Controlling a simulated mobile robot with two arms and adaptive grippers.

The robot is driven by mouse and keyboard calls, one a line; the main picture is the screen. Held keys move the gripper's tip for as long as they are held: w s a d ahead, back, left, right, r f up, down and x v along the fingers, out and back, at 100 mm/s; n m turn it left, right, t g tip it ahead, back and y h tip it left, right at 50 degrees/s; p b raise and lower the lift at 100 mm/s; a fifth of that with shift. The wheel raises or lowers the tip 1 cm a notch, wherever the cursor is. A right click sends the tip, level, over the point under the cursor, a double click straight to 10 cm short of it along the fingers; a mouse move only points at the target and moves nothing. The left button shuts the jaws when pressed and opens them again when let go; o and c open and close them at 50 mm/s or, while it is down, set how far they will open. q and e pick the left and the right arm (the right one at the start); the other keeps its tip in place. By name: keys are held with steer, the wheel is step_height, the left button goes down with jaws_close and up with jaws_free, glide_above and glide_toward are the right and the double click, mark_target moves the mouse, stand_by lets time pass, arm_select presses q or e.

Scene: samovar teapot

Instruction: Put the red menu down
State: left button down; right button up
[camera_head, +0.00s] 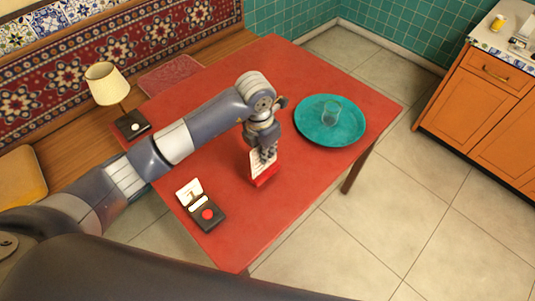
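The red menu (266,175), with a pale upper face and a red lower edge, is upright or tilted near the middle of the red table (315,75). My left gripper (267,155) comes down from above and has its fingers at the top of the menu, shut on it. The menu's lower edge is at or close to the table top; I cannot tell whether it touches. My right gripper is not in view.
A teal tray (345,138) with a glass (331,112) lies to the right. A small dark box with a red button (207,214) is at the front left. A lamp (106,83) stands at the far left edge. Bare table lies between menu and tray.

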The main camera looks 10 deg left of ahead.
mark_target(269, 166)
arm_select(q)
steer(key=shift+w+d+f, duration=0.15)
steer(key=shift+w+d, duration=0.05)
steer(key=shift+w, duration=0.1)
step_height(269, 166, down, 3)
steer(key=shift+s+r+p, duration=0.1)
steer(key=shift+p, duration=0.65)
steer(key=shift+f, duration=0.4)
steer(key=c, duration=1.8)
jaws_free()
steer(key=shift+r, duration=0.1)
